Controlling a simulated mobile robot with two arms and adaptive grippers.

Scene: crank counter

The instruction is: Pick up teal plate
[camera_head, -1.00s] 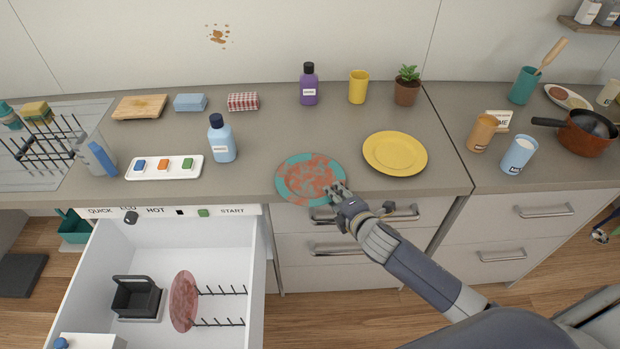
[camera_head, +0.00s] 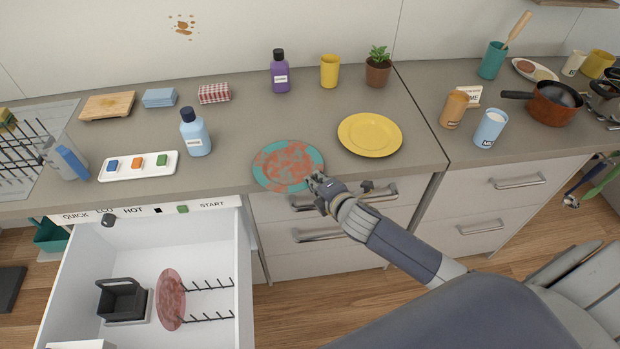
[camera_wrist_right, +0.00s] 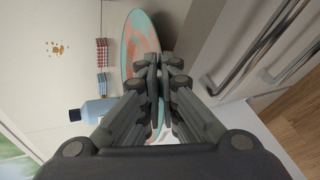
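The teal plate (camera_head: 288,165) has large reddish-brown smears. It lies at the counter's front edge, with its near rim reaching over the edge. My right gripper (camera_head: 313,182) is at the plate's near right rim. In the right wrist view, the fingers (camera_wrist_right: 161,75) are close together with the rim of the plate (camera_wrist_right: 138,40) between them, one finger on each side. The fingers hide part of that rim. My left gripper is not in view.
A yellow plate (camera_head: 370,134) lies to the right. A blue bottle (camera_head: 195,133) and a white tray (camera_head: 138,166) stand left. Below, an open drawer (camera_head: 140,240) holds a reddish plate (camera_head: 171,299) beside black pegs. Drawer handles (camera_head: 318,235) sit under the gripper.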

